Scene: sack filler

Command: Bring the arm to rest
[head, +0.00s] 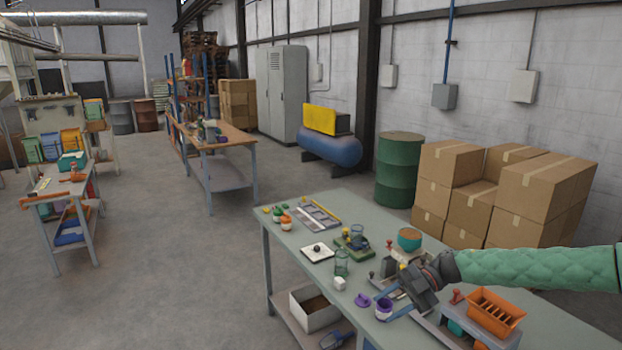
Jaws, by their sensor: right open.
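My right arm, in a green quilted sleeve, comes in from the right edge of the head view. My right gripper (393,304) is open above the front part of the green-topped table (290,238). Its fingers point left and down, close to a small purple cup (383,308). I cannot tell whether they touch it. Nothing shows held between the fingers. My left gripper is not in view.
An orange slotted bin (494,312) stands right of my gripper. A purple lid (362,300), a white cube (340,283), a glass jar (341,263) and a white tray (317,253) lie to its left. Cardboard boxes (540,185) and a green drum (400,170) stand behind the table.

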